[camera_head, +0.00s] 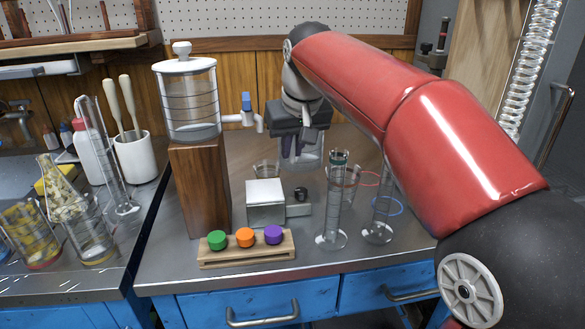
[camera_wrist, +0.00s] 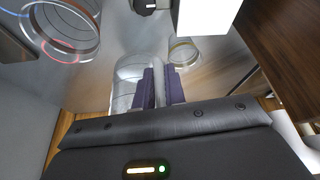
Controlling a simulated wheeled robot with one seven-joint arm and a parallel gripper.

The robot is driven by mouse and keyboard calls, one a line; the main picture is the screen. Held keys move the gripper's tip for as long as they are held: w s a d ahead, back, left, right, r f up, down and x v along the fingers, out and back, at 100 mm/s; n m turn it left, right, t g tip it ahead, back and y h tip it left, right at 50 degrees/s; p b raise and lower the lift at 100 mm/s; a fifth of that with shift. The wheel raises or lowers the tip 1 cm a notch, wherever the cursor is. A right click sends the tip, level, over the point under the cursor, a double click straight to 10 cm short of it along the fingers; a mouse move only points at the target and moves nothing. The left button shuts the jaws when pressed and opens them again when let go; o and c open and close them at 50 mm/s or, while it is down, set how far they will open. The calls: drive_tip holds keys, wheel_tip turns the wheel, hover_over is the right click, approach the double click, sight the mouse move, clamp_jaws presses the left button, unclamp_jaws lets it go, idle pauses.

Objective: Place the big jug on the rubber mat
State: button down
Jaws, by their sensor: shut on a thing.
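My gripper (camera_head: 293,150) is at the back of the steel bench, pointing down, with its purple fingers close together. It is shut on a clear glass vessel (camera_head: 313,160), which looks like the big jug. In the wrist view, the jug (camera_wrist: 127,72) shows just left of my gripper's fingers (camera_wrist: 161,88). The fingers appear to pinch its wall. Most of the jug is hidden behind the gripper and the hot plate, and I cannot tell whether its base touches the bench. I cannot make out a rubber mat in either view.
A white-topped hot plate (camera_head: 265,198) and a small beaker (camera_head: 265,170) are near the jug. Glass cylinders (camera_head: 334,215) stand to the right. A wooden block with a tapped glass tank (camera_head: 190,105) stands left. A rack with coloured stoppers (camera_head: 246,250) lies in front.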

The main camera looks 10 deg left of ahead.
sight(293, 160)
drive_tip(key=shift+f+b, duration=0.4)
drive_tip(key=shift+f, duration=1.45)
drive_tip(key=c, duration=1.9)
unclamp_jaws()
drive_tip(key=shift+f, duration=0.2)
drive_tip(key=o, duration=0.4)
drive_tip(key=shift+o, duration=0.2)
